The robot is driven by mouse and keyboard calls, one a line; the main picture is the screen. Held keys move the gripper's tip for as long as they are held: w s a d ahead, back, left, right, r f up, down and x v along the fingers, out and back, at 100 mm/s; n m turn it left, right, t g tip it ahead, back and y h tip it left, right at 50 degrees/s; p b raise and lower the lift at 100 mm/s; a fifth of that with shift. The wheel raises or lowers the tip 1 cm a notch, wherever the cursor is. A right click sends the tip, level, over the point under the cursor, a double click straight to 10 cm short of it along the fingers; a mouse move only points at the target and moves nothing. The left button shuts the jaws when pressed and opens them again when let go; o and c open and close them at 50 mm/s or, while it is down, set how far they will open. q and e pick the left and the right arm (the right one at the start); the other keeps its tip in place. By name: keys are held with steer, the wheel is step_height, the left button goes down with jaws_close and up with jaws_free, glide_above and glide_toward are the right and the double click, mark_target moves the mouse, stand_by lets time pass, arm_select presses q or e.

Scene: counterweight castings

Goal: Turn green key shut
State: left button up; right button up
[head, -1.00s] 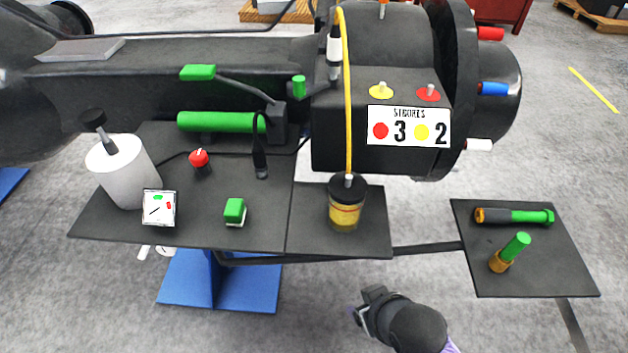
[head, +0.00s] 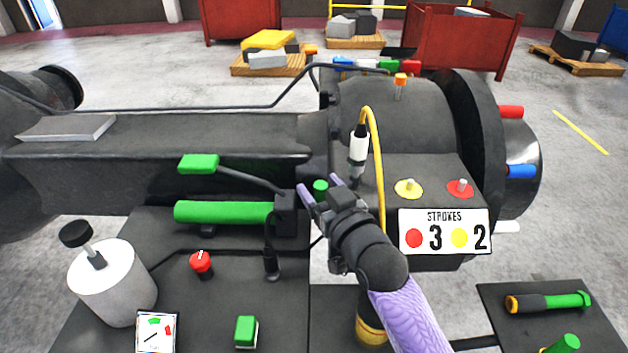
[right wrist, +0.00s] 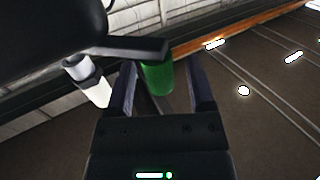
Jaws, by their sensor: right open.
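The green key, a small upright green cylinder (head: 320,186), sits on the dark casting, left of the block with the yellow hose. In the right wrist view the green key (right wrist: 158,78) stands between my fingers, nearer the left one; a dark bar lies at its top. My right gripper (head: 318,193) is open, its purple fingers on either side of the key. In the right wrist view the gripper (right wrist: 162,70) shows a gap beside the key on the right. I cannot tell if the left finger touches it. My left gripper is out of view.
A green-handled lever (head: 198,164) and a green cylinder (head: 224,212) are to the left. The yellow hose (head: 377,150) with its white fitting (head: 358,145) rises close on the right. A sign (head: 444,232) reads STROKES, red 3, yellow 2. A red knob (head: 201,263) stands on the shelf.

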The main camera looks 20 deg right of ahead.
steer(key=shift+w+a, duration=0.2)
steer(key=shift+w, duration=0.8)
jaws_close()
stand_by(0.7)
